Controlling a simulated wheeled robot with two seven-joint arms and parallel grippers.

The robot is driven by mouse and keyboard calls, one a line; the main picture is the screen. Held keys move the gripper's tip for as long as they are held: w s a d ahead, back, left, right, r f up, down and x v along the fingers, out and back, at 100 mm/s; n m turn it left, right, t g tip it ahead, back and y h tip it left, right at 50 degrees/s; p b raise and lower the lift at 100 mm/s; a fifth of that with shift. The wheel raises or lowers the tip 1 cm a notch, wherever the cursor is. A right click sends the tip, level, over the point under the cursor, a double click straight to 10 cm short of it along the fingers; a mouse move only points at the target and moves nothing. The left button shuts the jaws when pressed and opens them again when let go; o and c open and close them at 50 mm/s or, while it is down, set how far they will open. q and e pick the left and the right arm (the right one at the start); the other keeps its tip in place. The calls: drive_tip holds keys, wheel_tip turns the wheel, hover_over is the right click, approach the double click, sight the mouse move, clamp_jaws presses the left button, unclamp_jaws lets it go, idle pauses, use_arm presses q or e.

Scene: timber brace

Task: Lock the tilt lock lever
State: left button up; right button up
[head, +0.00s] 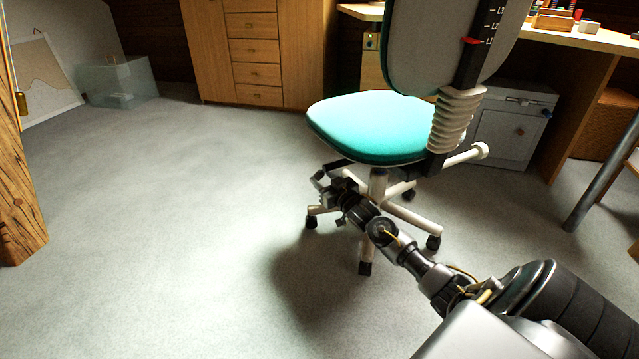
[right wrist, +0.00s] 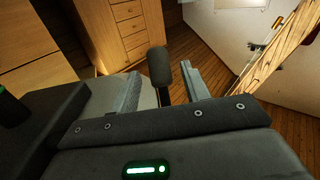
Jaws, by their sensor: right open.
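The office chair with a teal seat (head: 365,125) stands at the middle right of the head view, its grey backrest (head: 430,45) toward me. My right gripper (head: 325,180) is under the left side of the seat, with its fingers apart. In the right wrist view a dark-handled lever (right wrist: 160,66), which looks like the tilt lock lever, stands between the two open fingers. Gaps show on its sides, and no grip on it is visible. In the head view I cannot make this lever out. My left gripper is out of view.
A pale rod with a round knob (head: 480,150) sticks out at the chair's right. The wheeled base (head: 400,212) is close below my right forearm. A desk (head: 575,38) and white cabinet (head: 512,125) stand behind. The carpet (head: 180,200) at left is clear.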

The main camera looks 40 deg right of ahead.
drive_tip(key=shift+w+d+b, duration=0.2)
drive_tip(key=shift+w+b, duration=0.35)
drive_tip(key=shift+w, duration=0.9)
clamp_jaws()
